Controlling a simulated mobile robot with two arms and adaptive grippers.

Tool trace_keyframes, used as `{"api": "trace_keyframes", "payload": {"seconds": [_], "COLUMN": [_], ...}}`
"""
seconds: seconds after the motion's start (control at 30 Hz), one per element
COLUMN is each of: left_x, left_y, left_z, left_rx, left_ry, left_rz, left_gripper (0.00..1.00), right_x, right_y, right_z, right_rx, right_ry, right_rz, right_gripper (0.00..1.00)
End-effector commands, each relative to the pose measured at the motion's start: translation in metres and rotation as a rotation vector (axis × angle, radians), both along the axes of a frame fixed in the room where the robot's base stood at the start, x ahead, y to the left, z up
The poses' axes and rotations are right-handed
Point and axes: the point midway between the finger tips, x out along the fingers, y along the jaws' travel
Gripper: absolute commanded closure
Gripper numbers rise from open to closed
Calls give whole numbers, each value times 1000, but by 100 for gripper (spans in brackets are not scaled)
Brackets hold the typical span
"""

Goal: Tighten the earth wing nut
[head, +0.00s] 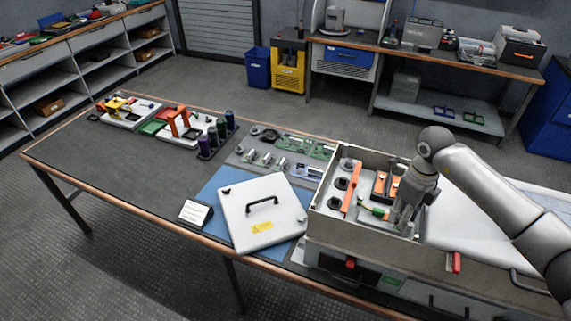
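A large open grey box (319,226) stands at the right part of the workbench. Inside it I see an orange bar (351,203), dark round parts (341,184) and a green-yellow lead (376,211). My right gripper (401,226) reaches down into the box at its right front corner, close to the end of the green-yellow lead. Its fingertips are low in the box and too small to tell whether they are open or shut. The earth wing nut cannot be made out; the gripper may hide it. My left gripper is not in view.
The box's white lid (262,226) with a black handle lies on a blue mat (212,190), left of the box. Trays of tools (190,130) and dark cylinders (205,146) lie farther left. The bench's left front is clear.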

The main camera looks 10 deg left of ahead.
Motion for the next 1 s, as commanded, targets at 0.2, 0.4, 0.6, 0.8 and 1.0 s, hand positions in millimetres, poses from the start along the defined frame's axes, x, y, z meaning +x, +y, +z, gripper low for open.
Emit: {"api": "trace_keyframes", "payload": {"seconds": [0.2, 0.4, 0.6, 0.8, 1.0], "left_x": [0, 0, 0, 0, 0], "left_y": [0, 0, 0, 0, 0], "left_z": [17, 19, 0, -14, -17], "left_rx": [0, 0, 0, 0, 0], "left_ry": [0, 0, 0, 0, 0], "left_rz": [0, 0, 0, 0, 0], "left_gripper": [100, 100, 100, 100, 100], "right_x": [2, 7, 6, 6, 3], "right_y": [-2, -4, -4, -4, 16], "right_z": [3, 6, 46, 86, 99], "right_rx": [-1, -1, -2, -1, 60], "right_ry": [3, -4, -5, -4, -18], "right_rz": [205, 367, 362, 361, 380], "right_gripper": [74, 74, 74, 74, 74]}}
